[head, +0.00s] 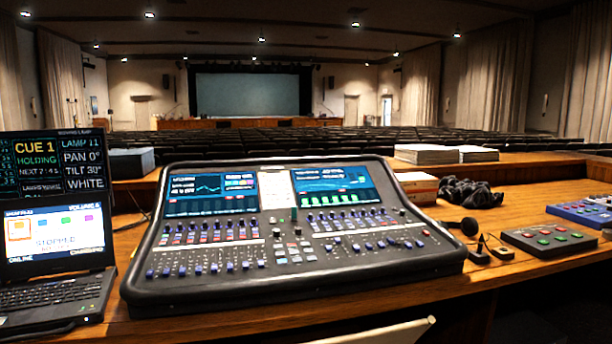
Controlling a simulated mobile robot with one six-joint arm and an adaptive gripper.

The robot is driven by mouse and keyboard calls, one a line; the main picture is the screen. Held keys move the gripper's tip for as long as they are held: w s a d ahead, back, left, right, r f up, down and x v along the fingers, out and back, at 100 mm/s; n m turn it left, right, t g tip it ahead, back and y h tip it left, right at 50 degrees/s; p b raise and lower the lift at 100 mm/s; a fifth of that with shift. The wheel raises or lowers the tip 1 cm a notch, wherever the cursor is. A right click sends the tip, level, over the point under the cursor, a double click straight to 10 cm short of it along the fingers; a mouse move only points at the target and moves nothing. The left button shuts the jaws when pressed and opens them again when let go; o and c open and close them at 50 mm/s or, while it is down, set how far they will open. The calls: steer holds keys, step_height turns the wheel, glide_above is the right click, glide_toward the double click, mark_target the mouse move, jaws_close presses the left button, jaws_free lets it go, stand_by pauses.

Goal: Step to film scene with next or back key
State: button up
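A black key box (548,240) with several red and green keys lies on the right of the desk. A blue key box (580,214) lies behind it, partly cut off at the right edge. The key labels are too small to read, so I cannot tell which keys step the film scene. A laptop (55,270) at the left shows a row of coloured tiles, the leftmost outlined in orange, with "STOPPED" and "ONLINE". A dark display (55,163) above it reads "CUE 1", "HOLDING", "LAMP 11", "PAN 0°", "TILT 30°" and "WHITE".
A large mixing console (290,232) fills the middle of the wooden desk (500,268). Black cables (470,193), a small box (417,188) and paper stacks (427,154) lie at its right and behind. Small black items stand left of the black key box. Bare wood shows at front right.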

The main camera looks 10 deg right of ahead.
jaws_close()
steer(key=shift+d, duration=0.1)
stand_by(1.3)
